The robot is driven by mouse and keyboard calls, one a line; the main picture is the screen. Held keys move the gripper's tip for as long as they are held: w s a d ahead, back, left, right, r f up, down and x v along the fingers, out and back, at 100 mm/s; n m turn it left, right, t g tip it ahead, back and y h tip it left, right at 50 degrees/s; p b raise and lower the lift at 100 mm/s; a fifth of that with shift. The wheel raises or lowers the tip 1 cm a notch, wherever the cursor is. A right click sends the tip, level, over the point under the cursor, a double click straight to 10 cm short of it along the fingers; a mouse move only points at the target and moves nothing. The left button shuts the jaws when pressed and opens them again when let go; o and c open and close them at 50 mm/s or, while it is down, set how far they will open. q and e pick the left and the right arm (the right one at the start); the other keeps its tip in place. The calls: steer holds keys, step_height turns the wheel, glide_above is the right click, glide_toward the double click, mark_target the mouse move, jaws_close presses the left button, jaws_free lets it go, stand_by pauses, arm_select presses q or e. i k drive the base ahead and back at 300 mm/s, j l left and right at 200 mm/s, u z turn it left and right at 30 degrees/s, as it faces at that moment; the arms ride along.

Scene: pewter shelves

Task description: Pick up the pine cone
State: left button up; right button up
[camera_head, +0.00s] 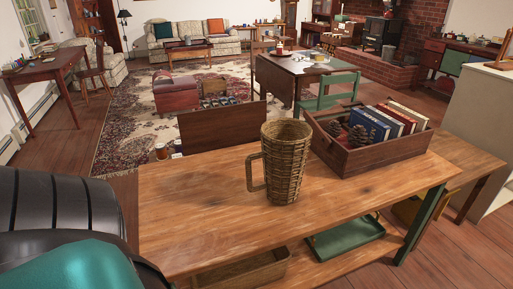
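Two brown pine cones lie in a wooden crate (345,165) on the right part of the wooden shelf top. One pine cone (358,138) is nearer, close to the books. The other pine cone (333,128) is a little to its left. The crate's front wall hides their lower parts. Neither of my grippers is in view.
A tall wicker mug (286,165) stands left of the crate on the wooden top (200,205). Several upright books (390,120) fill the crate's right side. A green tray (345,238) sits on the lower shelf. The top's left part is bare. A black ribbed shape fills the lower left.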

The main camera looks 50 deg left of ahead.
mark_target(357, 137)
steer(key=i+u, duration=0.2)
steer(key=u, duration=0.2)
steer(key=i+l+u, duration=0.15)
steer(key=u, duration=0.3)
steer(key=i+l+u, duration=0.15)
steer(key=u, duration=0.25)
